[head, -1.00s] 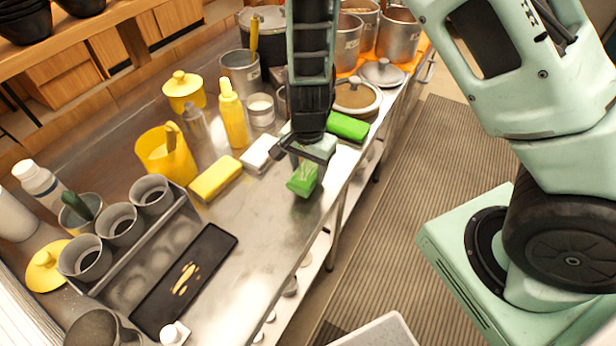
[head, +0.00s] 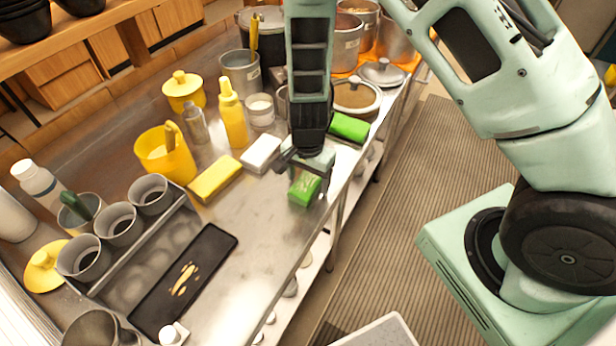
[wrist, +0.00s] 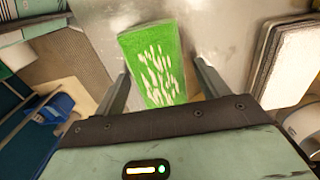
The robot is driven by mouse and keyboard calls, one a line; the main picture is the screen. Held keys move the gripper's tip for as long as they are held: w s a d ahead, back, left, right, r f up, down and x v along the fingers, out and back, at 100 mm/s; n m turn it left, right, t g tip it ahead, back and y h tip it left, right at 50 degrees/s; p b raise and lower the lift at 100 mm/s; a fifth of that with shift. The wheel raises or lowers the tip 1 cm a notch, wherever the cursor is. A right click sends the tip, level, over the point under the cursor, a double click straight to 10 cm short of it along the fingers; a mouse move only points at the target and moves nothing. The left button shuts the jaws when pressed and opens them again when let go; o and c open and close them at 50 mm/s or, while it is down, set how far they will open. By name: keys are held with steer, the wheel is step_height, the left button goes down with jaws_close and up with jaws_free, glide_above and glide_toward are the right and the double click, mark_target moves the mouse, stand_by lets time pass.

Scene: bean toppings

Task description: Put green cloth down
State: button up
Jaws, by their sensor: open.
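The green cloth (head: 303,190) is a small block-like pad at the front edge of the metal counter, right under my gripper (head: 305,172). In the wrist view the green cloth (wrist: 155,65) has white grain-like marks on its top and appears to lie flat on the counter. My gripper (wrist: 162,70) is open, with one finger on each side of the cloth and visible gaps to both sides. In the head view my gripper hides part of the cloth. A second green block (head: 349,127) lies farther back on the counter.
A white block (head: 261,153) and a yellow block (head: 215,179) lie left of my gripper. A dark tray (head: 195,270) with yellow smears lies nearer. A yellow bottle (head: 232,118) and a lidded pot (head: 357,98) stand behind. The counter (head: 262,215) is bare in front of the cloth.

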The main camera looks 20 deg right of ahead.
mark_target(308, 180)
step_height(308, 180, up, 12)
steer(key=p, duration=0.1)
steer(key=s+a+r+n, duration=0.3)
steer(key=s+r+n, duration=0.4)
steer(key=s+n, duration=0.2)
steer(key=s+a+r+n, duration=0.3)
steer(key=s+r+n, duration=0.4)
steer(key=s+n, duration=0.2)
steer(key=shift+s+a+n+y, duration=0.15)
steer(key=shift+s+n+y, duration=0.15)
steer(key=shift+s, duration=0.75)
steer(key=shift+f, duration=0.15)
